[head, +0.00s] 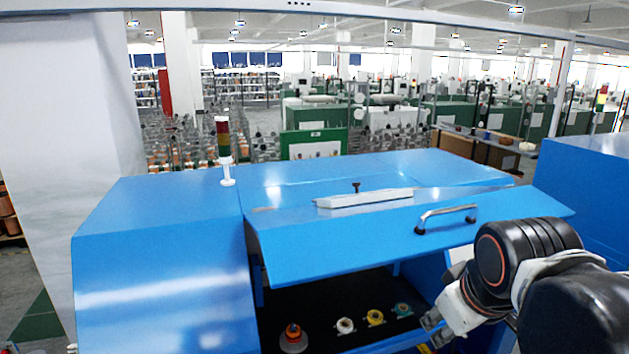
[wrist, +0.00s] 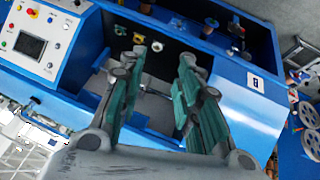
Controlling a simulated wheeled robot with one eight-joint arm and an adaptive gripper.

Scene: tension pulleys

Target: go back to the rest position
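My gripper (head: 432,322) is at the lower right in the head view, by the right end of the blue machine's open compartment. In the wrist view my gripper (wrist: 163,58) has its two green-padded fingers spread apart, with nothing between them. The blue machine (head: 160,230) has its front lid (head: 360,245) raised. Inside, on the dark floor, a row of small pulleys shows: an orange one (head: 293,335) on a grey base, a white one (head: 345,325), a yellow one (head: 375,317) and a teal one (head: 403,310).
A metal handle (head: 446,216) sits on the raised lid. A signal tower (head: 224,150) stands on the machine top. Another blue machine (head: 590,190) is at the right. The wrist view shows a control panel (wrist: 40,42) at the left and spools (wrist: 308,120) at the right.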

